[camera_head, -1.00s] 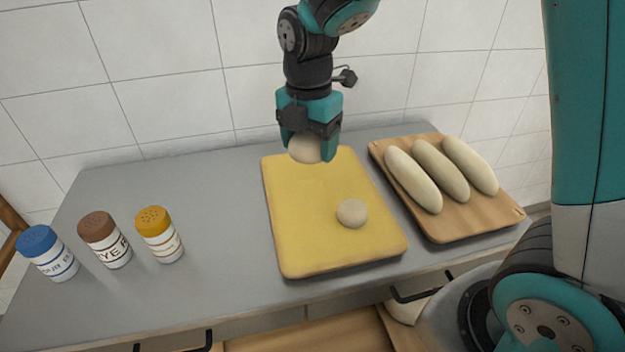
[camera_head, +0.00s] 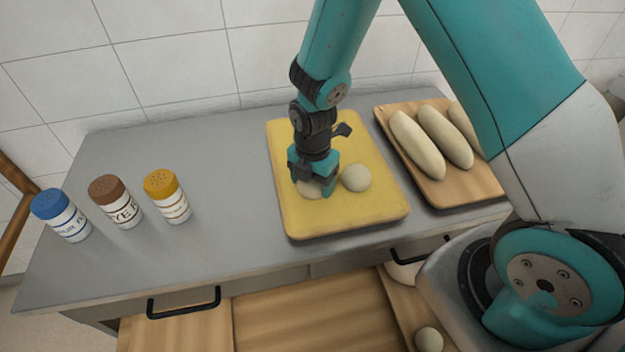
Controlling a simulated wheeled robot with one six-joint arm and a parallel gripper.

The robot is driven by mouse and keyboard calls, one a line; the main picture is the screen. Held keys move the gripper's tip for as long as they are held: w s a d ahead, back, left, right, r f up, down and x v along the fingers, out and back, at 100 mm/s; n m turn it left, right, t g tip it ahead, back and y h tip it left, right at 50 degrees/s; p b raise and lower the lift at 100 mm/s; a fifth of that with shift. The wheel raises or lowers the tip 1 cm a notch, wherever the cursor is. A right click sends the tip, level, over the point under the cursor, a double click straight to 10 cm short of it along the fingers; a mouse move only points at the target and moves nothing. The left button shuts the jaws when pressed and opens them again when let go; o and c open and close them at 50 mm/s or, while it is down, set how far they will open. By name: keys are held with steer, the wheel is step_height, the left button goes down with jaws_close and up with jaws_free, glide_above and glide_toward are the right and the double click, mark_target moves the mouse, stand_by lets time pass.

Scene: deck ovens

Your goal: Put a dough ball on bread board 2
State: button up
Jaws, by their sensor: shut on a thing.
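My gripper (camera_head: 316,186) is low over the yellow board (camera_head: 290,222), shut on a pale dough ball (camera_head: 309,189). The jaws hide part of this ball. It is at or just above the board surface; I cannot tell whether it touches. A second dough ball (camera_head: 356,178) lies on the yellow board, close to the right of my gripper. No number shows on the yellow board or on the wooden board (camera_head: 478,188) beside it.
Several long pale loaves (camera_head: 417,145) lie on the wooden board. A blue-capped shaker (camera_head: 62,215), a brown-capped shaker (camera_head: 116,202) and a yellow-capped shaker (camera_head: 167,197) stand at left on the grey counter (camera_head: 215,170). Below, another dough ball (camera_head: 428,340) shows near my base.

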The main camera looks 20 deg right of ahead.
steer(key=shift+f, duration=0.25)
steer(key=shift+f, duration=0.2)
steer(key=o, duration=0.9)
steer(key=shift+r, duration=0.15)
